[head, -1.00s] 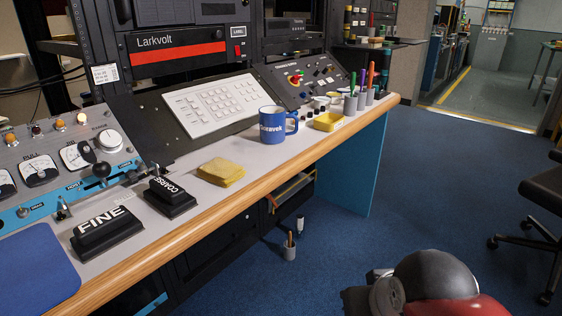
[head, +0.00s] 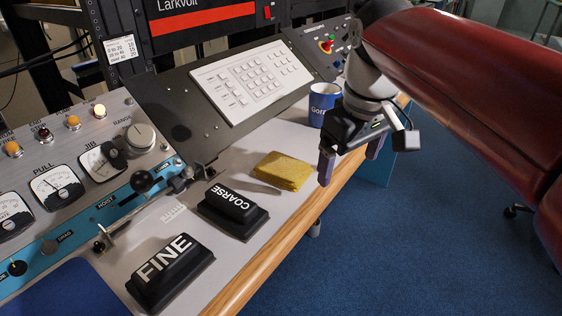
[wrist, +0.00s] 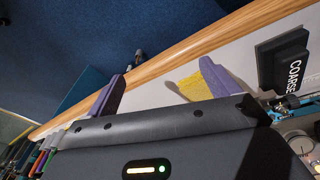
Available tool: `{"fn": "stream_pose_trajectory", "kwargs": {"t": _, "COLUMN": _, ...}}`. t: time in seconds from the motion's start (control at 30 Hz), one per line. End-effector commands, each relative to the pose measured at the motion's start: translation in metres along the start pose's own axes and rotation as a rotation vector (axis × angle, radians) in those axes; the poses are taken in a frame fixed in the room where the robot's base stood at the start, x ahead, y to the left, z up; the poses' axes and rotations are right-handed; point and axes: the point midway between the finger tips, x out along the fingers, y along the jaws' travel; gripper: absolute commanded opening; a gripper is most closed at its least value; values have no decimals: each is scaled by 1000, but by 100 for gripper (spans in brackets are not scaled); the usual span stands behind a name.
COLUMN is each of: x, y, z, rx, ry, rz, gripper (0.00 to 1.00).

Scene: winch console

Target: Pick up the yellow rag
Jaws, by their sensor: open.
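The yellow rag (head: 283,171) lies folded on the grey console ledge, between the COARSE block and the blue mug. My gripper (head: 348,166) is open and empty, above the ledge's wooden front edge, just right of the rag in the head view. In the wrist view the rag (wrist: 196,88) shows between my two purple fingers (wrist: 158,86), nearer the right one, which hides part of it. The fingers do not appear to hold it.
The black COARSE block (head: 233,208) and FINE block (head: 171,270) stand left of the rag. A blue mug (head: 322,101) stands behind my gripper. A white keypad panel (head: 252,83) slopes up behind the ledge. Small levers (head: 142,181) stick out at left.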

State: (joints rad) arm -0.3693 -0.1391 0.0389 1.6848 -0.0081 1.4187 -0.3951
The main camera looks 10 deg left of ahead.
Motion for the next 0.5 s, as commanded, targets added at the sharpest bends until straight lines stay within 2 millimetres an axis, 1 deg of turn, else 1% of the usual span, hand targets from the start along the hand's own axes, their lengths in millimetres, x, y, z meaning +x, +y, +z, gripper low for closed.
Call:
{"fn": "stream_pose_trajectory", "kwargs": {"t": 0.03, "x": -7, "y": -10, "z": -29, "rx": -94, "ry": -29, "rz": -24, "gripper": 87}}
{"fn": "stream_pose_trajectory", "kwargs": {"t": 0.1, "x": -13, "y": -23, "z": -57, "rx": -207, "ry": -63, "rz": -52, "gripper": 87}}
{"fn": "stream_pose_trajectory", "kwargs": {"t": 0.2, "x": -17, "y": -41, "z": -86, "rx": -332, "ry": -102, "rz": -84, "gripper": 87}}
{"fn": "stream_pose_trajectory", "kwargs": {"t": 0.33, "x": -19, "y": -56, "z": -106, "rx": -425, "ry": -129, "rz": -108, "gripper": 87}}
{"fn": "stream_pose_trajectory", "kwargs": {"t": 0.43, "x": -15, "y": -61, "z": -110, "rx": -453, "ry": -139, "rz": -116, "gripper": 87}}
{"fn": "stream_pose_trajectory", "kwargs": {"t": 0.5, "x": -8, "y": -62, "z": -109, "rx": -458, "ry": -141, "rz": -117, "gripper": 87}}
